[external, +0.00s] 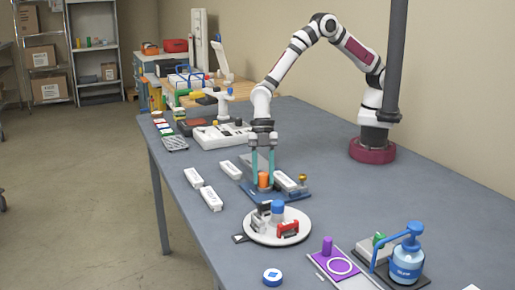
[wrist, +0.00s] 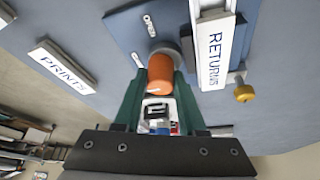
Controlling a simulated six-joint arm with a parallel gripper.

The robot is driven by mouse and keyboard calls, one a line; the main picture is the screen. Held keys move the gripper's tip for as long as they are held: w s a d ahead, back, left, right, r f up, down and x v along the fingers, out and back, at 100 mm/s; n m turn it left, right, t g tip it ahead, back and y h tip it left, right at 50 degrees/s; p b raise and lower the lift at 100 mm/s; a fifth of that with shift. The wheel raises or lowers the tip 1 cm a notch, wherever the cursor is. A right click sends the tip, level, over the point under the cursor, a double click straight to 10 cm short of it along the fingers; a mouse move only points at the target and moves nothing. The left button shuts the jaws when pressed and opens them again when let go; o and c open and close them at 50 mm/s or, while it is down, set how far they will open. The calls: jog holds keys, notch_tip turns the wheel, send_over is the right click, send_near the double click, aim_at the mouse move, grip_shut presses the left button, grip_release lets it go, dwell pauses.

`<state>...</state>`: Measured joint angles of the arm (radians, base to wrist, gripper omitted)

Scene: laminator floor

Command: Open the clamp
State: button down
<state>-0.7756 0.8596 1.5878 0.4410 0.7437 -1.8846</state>
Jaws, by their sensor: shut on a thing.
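The clamp's blue base plate (external: 290,198) lies on the table in front of my arm, and it also shows in the wrist view (wrist: 128,30). An orange knob (wrist: 160,72) stands on the plate; it shows between my fingers in the external view (external: 263,180). My gripper (external: 263,172) points down with its two teal fingers shut on the orange knob. A white block marked "RETURNS" (wrist: 214,50) lies along the plate beside the knob. A brass knob (wrist: 244,93) sits at the block's near end in the wrist view. Whether the clamp grips the block is unclear.
White blocks (external: 211,199) lie left of the clamp, one marked "PRINTS" (wrist: 62,66). A round white tray (external: 262,240) with small items stands close in front. A purple fixture (external: 328,247) and a blue glue bottle (external: 406,262) are at right. A white machine (external: 215,138) stands behind.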

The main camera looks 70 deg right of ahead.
jog(key=m+t, duration=0.1)
jog(key=m, duration=0.4)
jog(key=shift+t+y, duration=0.3)
jog(key=shift+t, duration=0.1)
jog(key=m+t, duration=0.1)
jog(key=m, duration=0.3)
jog(key=shift+t, duration=0.4)
jog(key=m, duration=0.2)
jog(key=m+t+h, duration=0.1)
jog(key=m, duration=0.1)
jog(key=shift+m+h, duration=0.3)
jog(key=shift+m, duration=0.1)
jog(key=shift+s+m+t+h, duration=0.1)
jog(key=shift+m+t+h, duration=0.45)
jog(key=shift+m, duration=1.35)
jog(key=c, duration=0.5)
grip_release()
